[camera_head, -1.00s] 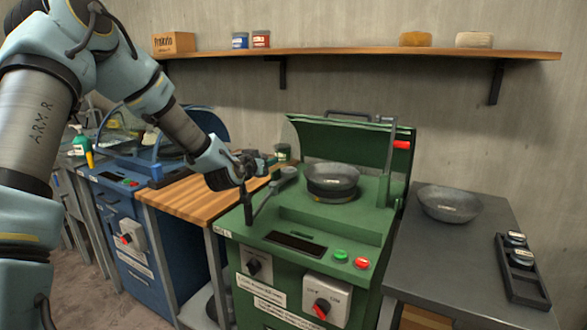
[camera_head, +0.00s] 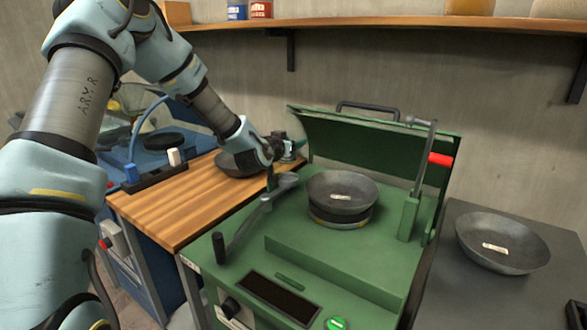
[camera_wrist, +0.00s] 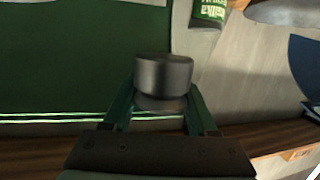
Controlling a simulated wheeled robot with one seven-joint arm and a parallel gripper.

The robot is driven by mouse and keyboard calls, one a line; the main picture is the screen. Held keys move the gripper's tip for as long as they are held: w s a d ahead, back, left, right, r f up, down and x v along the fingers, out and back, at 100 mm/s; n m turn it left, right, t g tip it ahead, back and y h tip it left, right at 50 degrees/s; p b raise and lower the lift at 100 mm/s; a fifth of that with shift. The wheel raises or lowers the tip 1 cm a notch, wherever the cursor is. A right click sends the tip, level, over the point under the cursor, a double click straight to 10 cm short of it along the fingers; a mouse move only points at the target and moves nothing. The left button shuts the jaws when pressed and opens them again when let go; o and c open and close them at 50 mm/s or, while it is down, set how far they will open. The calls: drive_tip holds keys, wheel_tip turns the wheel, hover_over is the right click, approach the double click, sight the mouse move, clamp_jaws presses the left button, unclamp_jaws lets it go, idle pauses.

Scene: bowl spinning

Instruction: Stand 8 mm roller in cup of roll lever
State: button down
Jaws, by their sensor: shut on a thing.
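In the head view the roller cannot be made out clearly. The roll lever (camera_head: 266,205) is a grey arm with a dark upright handle (camera_head: 222,247) at its near end. The lever's far rounded end (camera_head: 287,180), probably its cup, lies close beside my fingers, to the right. Whether the roller touches the cup cannot be told.
A grey bowl (camera_head: 342,190) sits on the green machine (camera_head: 330,255), right of the lever. A green can (camera_head: 289,151) stands behind my gripper. A wooden top (camera_head: 165,210) lies left.

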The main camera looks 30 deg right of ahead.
sight(292, 174)
drive_tip(key=shift+f+p, duration=1)
drive_tip(key=shift+f, duration=2.85)
drive_tip(key=shift+c, duration=1)
unclamp_jaws()
drive_tip(key=shift+s+a, duration=0.1)
drive_tip(key=shift+s, duration=0.05)
